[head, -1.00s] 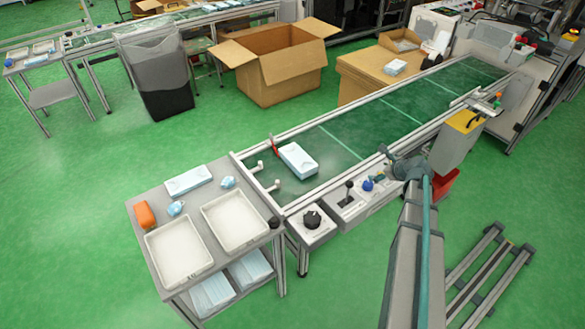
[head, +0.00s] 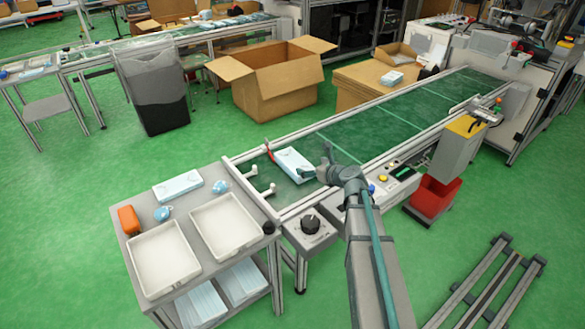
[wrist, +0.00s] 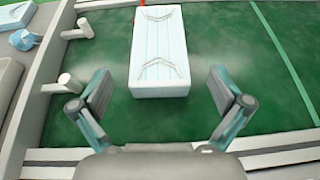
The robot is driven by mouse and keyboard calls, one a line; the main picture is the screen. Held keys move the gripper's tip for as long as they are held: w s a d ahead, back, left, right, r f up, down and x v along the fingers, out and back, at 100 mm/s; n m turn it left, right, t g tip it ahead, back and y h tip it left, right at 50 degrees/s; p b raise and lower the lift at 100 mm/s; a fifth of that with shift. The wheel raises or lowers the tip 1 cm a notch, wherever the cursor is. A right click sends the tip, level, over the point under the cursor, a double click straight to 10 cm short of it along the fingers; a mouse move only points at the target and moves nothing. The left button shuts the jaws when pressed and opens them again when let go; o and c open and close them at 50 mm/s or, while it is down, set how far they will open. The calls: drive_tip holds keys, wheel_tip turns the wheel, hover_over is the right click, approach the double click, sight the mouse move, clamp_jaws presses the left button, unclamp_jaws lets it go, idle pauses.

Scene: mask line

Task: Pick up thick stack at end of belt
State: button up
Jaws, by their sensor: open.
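The thick light-blue mask stack (head: 293,162) lies flat on the green belt (head: 390,125) at its near-left end. In the wrist view the stack (wrist: 158,60) is upper centre, with ear loops showing on top. My gripper (head: 322,160) is at the right end of the stack in the head view, its fingers partly hidden by my wrist. In the wrist view my gripper (wrist: 157,92) is open and empty. Its two fingers stand to either side, with the near end of the stack ahead between them and a gap on each side.
Grey end stops (wrist: 78,30) and a red piece (head: 270,152) stand by the belt end. A side table with two white trays (head: 225,224), a mask pack (head: 177,186) and an orange item (head: 129,219) adjoins it. Metal rails edge the belt. A black knob (head: 310,223) sits in front.

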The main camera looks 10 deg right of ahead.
sight(294, 161)
drive_tip(key=x, duration=0.9)
drive_tip(key=shift+w+a+f+b, duration=0.1)
drive_tip(key=shift+a+f+b, duration=0.05)
drive_tip(key=shift+f+b, duration=0.25)
drive_tip(key=shift+r, duration=0.1)
drive_tip(key=shift+c, duration=0.2)
drive_tip(key=c, duration=0.9)
